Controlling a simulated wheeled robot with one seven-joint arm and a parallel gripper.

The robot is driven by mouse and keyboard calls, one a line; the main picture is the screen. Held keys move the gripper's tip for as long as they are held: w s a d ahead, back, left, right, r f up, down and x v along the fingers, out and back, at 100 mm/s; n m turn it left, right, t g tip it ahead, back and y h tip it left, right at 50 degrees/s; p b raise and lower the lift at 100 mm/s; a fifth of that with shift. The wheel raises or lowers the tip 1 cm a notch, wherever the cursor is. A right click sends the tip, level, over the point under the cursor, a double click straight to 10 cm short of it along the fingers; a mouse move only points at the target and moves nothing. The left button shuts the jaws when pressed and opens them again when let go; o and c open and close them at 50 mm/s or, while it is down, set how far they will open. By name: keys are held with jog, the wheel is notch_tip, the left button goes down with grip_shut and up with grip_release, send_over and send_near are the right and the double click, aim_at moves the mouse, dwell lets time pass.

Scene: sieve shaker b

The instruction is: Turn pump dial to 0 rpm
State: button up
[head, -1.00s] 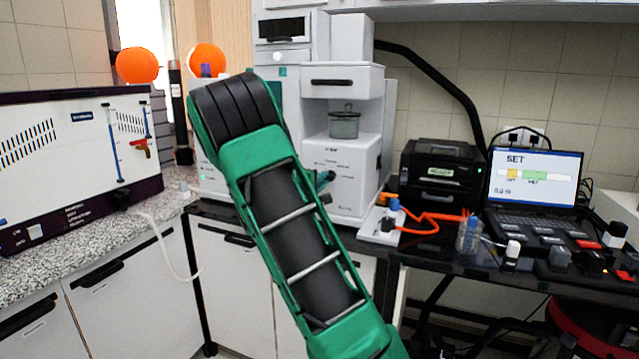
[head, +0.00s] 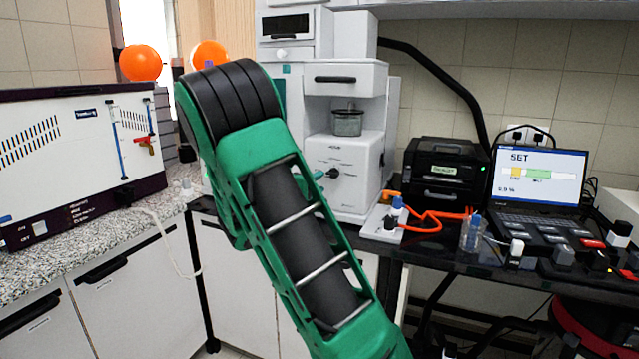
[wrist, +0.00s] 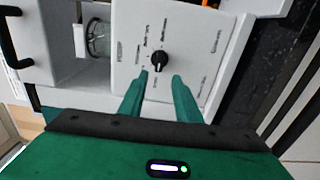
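A round black dial (wrist: 158,60) sits on the white front panel of a tall machine (wrist: 185,30), with small printed labels around it too blurred to read. I cannot read its setting. In the head view the dial (head: 333,173) shows just right of my green arm, below a glass jar. My gripper (wrist: 160,76) has its two green fingers apart with nothing between the tips. The tips are just short of the dial in the wrist view, one to each side; I cannot tell whether they touch the panel. In the head view my arm hides most of the gripper.
The glass jar (head: 347,122) stands in the machine's recess above the dial. To the right are a small white box (head: 382,228) with orange tubing, a black printer (head: 445,170) and a laptop (head: 540,180). A white instrument (head: 75,160) stands on the left counter.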

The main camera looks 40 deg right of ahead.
jog(key=shift+v, duration=2.3)
jog(key=shift+w, duration=0.1)
jog(key=s+f+m+g+y, duration=0.3)
jog(key=s+f+m+y, duration=0.15)
jog(key=s, duration=0.45)
jog(key=s+f+m+g+y, duration=0.35)
jog(key=s+f, duration=0.25)
jog(key=s, duration=0.2)
jog(key=s+a+m+y, duration=0.3)
jog(key=s+a+y, duration=0.5)
jog(key=s+a, duration=0.8)
jog(key=a, duration=0.4)
jog(key=shift+s+y, duration=0.3)
jog(key=shift+y, duration=0.1)
jog(key=shift+f+g, duration=0.15)
jog(key=shift+g, duration=0.1)
